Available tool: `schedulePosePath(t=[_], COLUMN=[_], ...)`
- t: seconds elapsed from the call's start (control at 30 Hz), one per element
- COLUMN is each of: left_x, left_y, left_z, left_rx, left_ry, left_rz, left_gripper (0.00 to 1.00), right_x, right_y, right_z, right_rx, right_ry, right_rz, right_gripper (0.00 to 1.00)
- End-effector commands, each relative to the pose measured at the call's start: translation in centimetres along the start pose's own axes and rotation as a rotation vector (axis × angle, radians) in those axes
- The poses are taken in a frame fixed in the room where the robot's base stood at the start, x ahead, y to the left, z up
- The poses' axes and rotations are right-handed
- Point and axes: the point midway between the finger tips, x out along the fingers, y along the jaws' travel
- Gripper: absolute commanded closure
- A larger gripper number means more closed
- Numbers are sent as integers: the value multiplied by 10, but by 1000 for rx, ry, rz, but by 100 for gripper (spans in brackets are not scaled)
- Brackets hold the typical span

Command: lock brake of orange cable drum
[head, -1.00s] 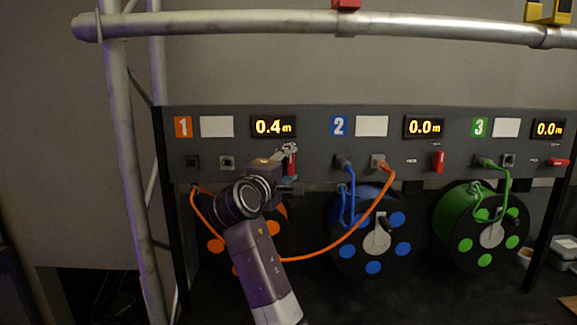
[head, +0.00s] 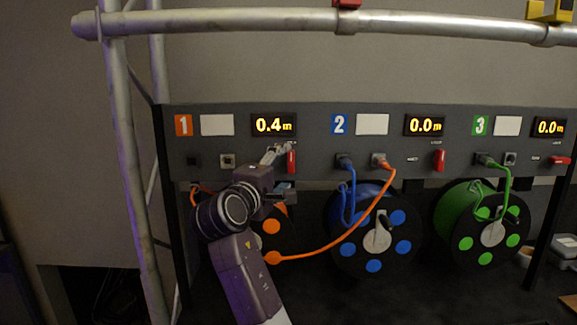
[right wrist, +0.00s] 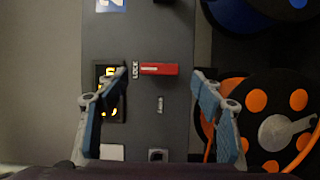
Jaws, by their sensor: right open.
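The orange cable drum (head: 271,227) stands under panel section 1, partly hidden behind my right arm. It also shows in the right wrist view (right wrist: 257,101). Its red brake lever (head: 292,161) stands upright on the panel, below the 0.4 m display. In the right wrist view the lever (right wrist: 159,69) lies between the fingers, with the word LOCK beside its one end. My right gripper (head: 281,170) is open in front of the panel, its fingers (right wrist: 158,75) apart on either side of the lever and holding nothing. My left gripper is out of view.
The grey panel (head: 310,165) also has red levers for section 2 (head: 439,160), upright, and section 3 (head: 558,161), lying sideways. The blue drum (head: 348,246) and green drum (head: 452,222) stand to the right. An orange cable (head: 340,246) hangs across to section 2.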

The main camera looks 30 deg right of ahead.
Motion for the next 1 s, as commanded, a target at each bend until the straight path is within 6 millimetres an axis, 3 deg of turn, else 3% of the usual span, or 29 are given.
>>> schedulePosePath(t=[0.2, 0.4, 1.0], left_x=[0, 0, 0], left_y=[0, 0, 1], left_z=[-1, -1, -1], left_rx=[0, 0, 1], left_ry=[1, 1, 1], left_rz=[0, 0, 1], left_gripper=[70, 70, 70], right_x=[-46, -68, -71], right_y=[-1, -1, -2], right_z=[0, 0, 0], right_rx=[3, 2, 2], right_ry=[3, 1, 0], right_rz=[-3, -3, -3], right_gripper=[39, 39, 39])
